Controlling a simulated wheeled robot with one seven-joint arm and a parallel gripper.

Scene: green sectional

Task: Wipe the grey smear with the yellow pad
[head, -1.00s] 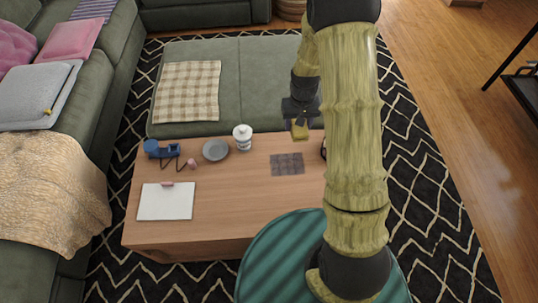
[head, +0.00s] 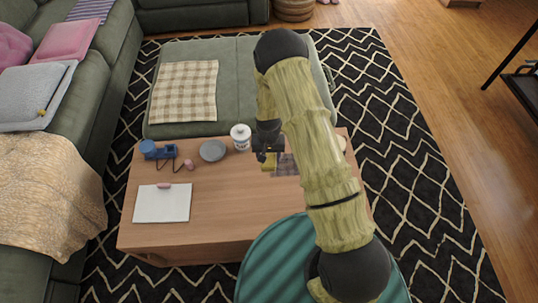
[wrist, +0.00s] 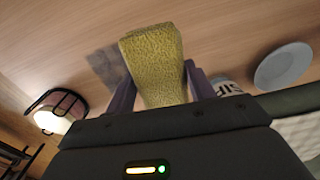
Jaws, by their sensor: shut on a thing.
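The yellow pad (head: 267,163) is held in my gripper (head: 268,153) over the wooden table. In the wrist view the pad (wrist: 155,62) stands out between the two fingers of my gripper (wrist: 162,88), which is shut on it. The grey smear (head: 286,166) is a dark patch on the tabletop just right of the pad; my arm hides its right part. In the wrist view the smear (wrist: 104,66) shows left of the pad, partly hidden behind it. I cannot tell whether the pad touches the table.
A blue object (head: 160,152) and a white board (head: 162,203) are farther left on the table (head: 225,215). A wire-handled object (wrist: 60,108) shows in the wrist view.

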